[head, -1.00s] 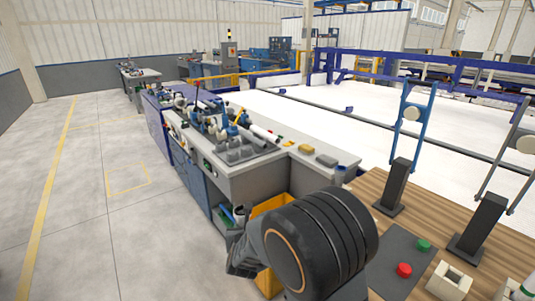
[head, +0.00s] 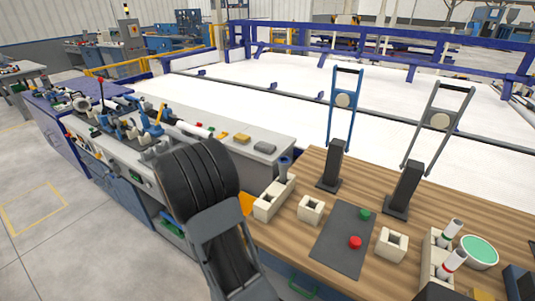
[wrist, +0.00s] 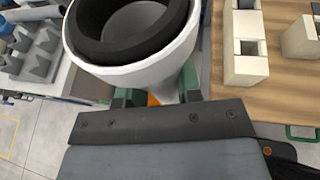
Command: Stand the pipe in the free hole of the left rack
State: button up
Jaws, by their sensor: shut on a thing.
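The left rack (head: 268,203) is a long cream block at the left edge of the wooden table in the head view. A blue-grey pipe (head: 285,166) stands at its far end, and the near end looks free. In the wrist view my gripper (wrist: 155,98) is shut on a white pipe (wrist: 178,62) with a dark inner ring, its wide end towards the camera. The pipe's lower end is hidden. What looks like the left rack (wrist: 232,68), with a dark hole in its near part, lies to the right of the held pipe. My arm hides the gripper in the head view.
Two dark stands (head: 333,165) rise behind. A right rack (head: 428,262) holds banded pipes. A cluttered grey bench (head: 245,142) is at left.

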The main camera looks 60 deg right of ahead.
jog(key=s+d+r+m+g+p, duration=0.2)
jog(key=s+d+m+g, duration=0.2)
jog(key=s+d, duration=0.25)
jog(key=r+m+g+y+p, duration=0.1)
jog(key=r+m+g+p, duration=0.1)
jog(key=m+g, duration=0.3)
send_over(267, 191)
jog(key=s+a, duration=0.2)
jog(key=a, duration=0.1)
jog(key=shift+n+g, duration=0.3)
notch_tip(267, 191, down, 6)
jog(key=shift+s+r+b, duration=0.1)
jog(key=shift+r+b, duration=0.15)
jog(key=shift+b, duration=0.75)
jog(key=shift+f+b, duration=0.75)
jog(key=shift+b, duration=1)
jog(key=shift+f+b, duration=3.65)
jog(key=shift+b, duration=0.75)
jog(key=o, duration=1)
jog(key=shift+a, duration=0.15)
